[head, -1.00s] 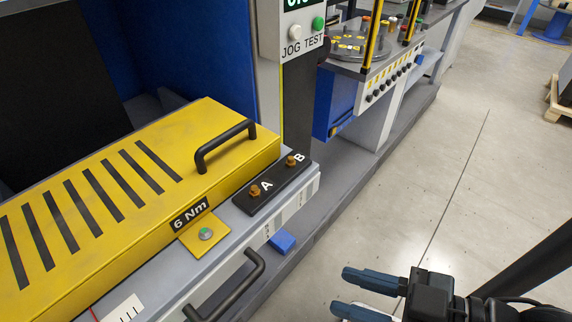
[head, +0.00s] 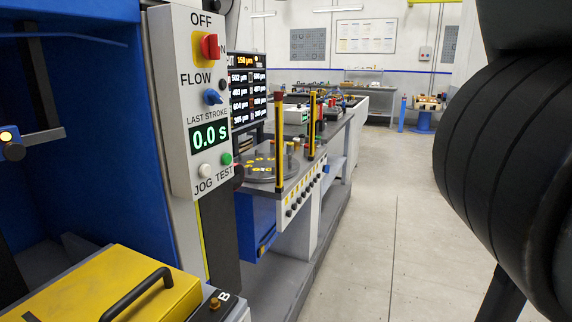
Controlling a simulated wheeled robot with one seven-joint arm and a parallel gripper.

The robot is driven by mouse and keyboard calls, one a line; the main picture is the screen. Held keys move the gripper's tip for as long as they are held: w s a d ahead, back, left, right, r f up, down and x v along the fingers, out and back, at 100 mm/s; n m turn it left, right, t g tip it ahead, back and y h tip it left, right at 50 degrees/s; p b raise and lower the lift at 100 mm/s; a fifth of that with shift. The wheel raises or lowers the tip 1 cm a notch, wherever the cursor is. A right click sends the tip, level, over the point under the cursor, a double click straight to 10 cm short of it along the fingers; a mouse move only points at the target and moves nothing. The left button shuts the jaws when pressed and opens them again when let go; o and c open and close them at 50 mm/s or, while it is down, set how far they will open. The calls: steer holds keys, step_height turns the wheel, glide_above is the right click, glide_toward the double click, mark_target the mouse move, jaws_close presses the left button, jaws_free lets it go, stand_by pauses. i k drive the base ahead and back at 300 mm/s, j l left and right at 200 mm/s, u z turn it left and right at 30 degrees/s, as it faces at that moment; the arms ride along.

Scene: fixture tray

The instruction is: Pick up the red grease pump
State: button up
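I cannot make out a red grease pump in the head view; the far benches are too small to tell. My gripper is out of view. A large black ribbed part of my own arm fills the right side and hides what lies behind it.
A control box (head: 185,130) with a red switch (head: 210,46) stands at left above a yellow cover (head: 120,285) with a black handle. Beyond it is a round turntable (head: 262,176) between yellow posts. A blue-based stand (head: 424,121) is far back. Grey floor (head: 375,220) is clear.

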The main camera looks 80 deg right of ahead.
mark_target(320, 105)
steer(key=z, duration=2.45)
steer(key=i+l, duration=0.25)
steer(key=i, duration=0.2)
steer(key=i+l, duration=0.25)
steer(key=i, duration=0.2)
steer(key=i+l+u, duration=0.1)
steer(key=i+l, duration=0.15)
steer(key=i, duration=0.2)
